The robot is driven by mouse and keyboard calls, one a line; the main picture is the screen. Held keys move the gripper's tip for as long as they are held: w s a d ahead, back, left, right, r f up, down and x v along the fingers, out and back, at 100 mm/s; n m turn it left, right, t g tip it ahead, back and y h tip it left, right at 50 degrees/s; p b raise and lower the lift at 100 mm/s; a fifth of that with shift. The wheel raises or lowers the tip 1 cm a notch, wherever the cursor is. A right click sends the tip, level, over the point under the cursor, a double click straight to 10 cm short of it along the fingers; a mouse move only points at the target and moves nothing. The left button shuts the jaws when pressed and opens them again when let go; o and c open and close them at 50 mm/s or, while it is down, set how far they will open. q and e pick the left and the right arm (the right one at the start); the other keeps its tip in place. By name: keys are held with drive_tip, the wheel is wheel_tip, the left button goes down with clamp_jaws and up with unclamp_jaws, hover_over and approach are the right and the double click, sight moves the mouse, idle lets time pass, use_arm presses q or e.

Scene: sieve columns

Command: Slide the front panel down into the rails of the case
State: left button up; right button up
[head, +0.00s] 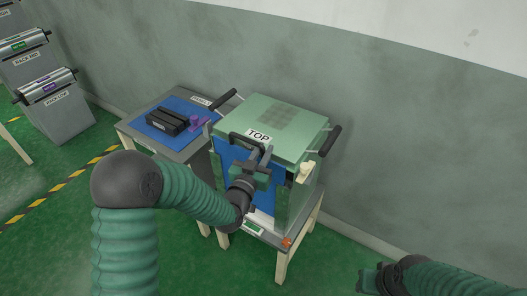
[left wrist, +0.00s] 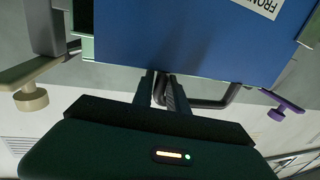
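The case (head: 285,118) has a green lid marked TOP and black side handles, and stands on a small table. The blue front panel (head: 228,162) is upright at the case's front, its black handle (head: 240,143) near the lid's front edge. In the left wrist view the panel (left wrist: 185,40) carries a FRONT label. My left gripper (head: 263,157) is at the handle, and its fingers (left wrist: 162,88) look closed on it. My arm hides the panel's middle, and how deep the panel sits in the rails is unclear. My right gripper (head: 368,280) is low at the right, away from the case.
A cream knob (head: 307,171) and a purple knob (head: 200,122) flank the case. A side table with a blue mat (head: 190,103) holds dark blocks (head: 165,121). Grey racks (head: 62,112) stand far left. A wall rises close behind; the floor at right is clear.

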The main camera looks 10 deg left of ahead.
use_arm(q)
drive_tip(key=shift+s+r, duration=0.1)
drive_tip(key=shift+s, duration=0.1)
idle(0.7)
drive_tip(key=shift+b, duration=0.3)
idle(0.3)
idle(0.8)
drive_tip(key=shift+s+a, duration=0.15)
drive_tip(key=shift+s, duration=0.05)
idle(0.3)
idle(0.5)
idle(0.6)
drive_tip(key=shift+s, duration=0.25)
idle(0.6)
drive_tip(key=shift+a+b, duration=0.1)
drive_tip(key=shift+b, duration=0.25)
idle(0.5)
